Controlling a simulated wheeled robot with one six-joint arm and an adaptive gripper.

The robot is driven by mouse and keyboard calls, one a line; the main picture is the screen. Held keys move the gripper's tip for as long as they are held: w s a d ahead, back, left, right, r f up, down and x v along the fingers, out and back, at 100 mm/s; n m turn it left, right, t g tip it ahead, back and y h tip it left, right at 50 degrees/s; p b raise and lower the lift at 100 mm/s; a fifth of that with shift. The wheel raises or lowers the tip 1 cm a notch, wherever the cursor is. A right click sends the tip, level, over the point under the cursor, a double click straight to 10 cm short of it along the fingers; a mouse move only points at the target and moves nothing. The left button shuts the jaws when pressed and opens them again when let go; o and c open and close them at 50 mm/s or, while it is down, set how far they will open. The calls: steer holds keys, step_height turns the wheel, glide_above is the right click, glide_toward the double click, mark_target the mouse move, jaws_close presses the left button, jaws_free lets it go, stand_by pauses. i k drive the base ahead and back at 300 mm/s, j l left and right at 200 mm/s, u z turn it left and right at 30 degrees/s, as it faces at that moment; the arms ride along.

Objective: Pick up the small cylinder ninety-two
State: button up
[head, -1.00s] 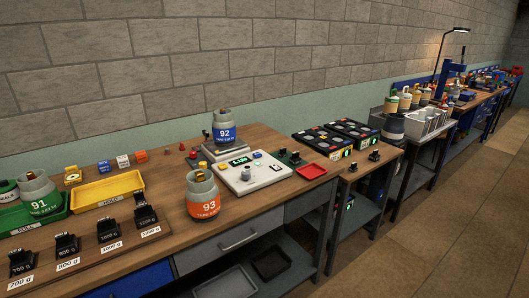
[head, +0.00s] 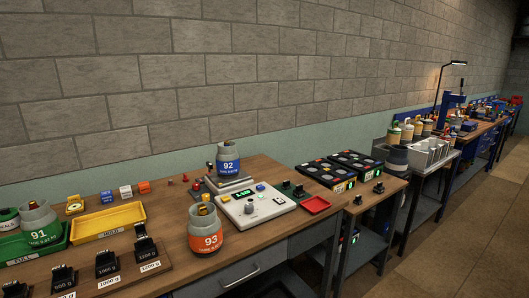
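The small cylinder 92 (head: 228,160) is grey with a blue label reading 92. It stands upright on the metal scale plate (head: 228,184) at the back of the wooden bench. The grey-white scale console (head: 256,205), with a green-lit display, sits just in front and to the right of it. Cylinder 93 (head: 206,229), with an orange label, stands nearer the front edge. Cylinder 91 (head: 40,226), with a green label, stands in the green tray at the left. My gripper is not in view.
A yellow tray (head: 108,220) and a row of black weights (head: 107,263) lie on the left of the bench. A small red tray (head: 317,204) is at its right end. A second bench with black panels (head: 340,168) stands to the right. Brown floor (head: 460,240) is open at the right.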

mark_target(227, 158)
steer(key=i+j, duration=0.3)
steer(key=i, duration=0.2)
steer(key=i+j+u, duration=0.1)
steer(key=i+j, duration=0.25)
steer(key=i, duration=0.15)
steer(key=i+j, duration=0.3)
steer(key=i, duration=0.2)
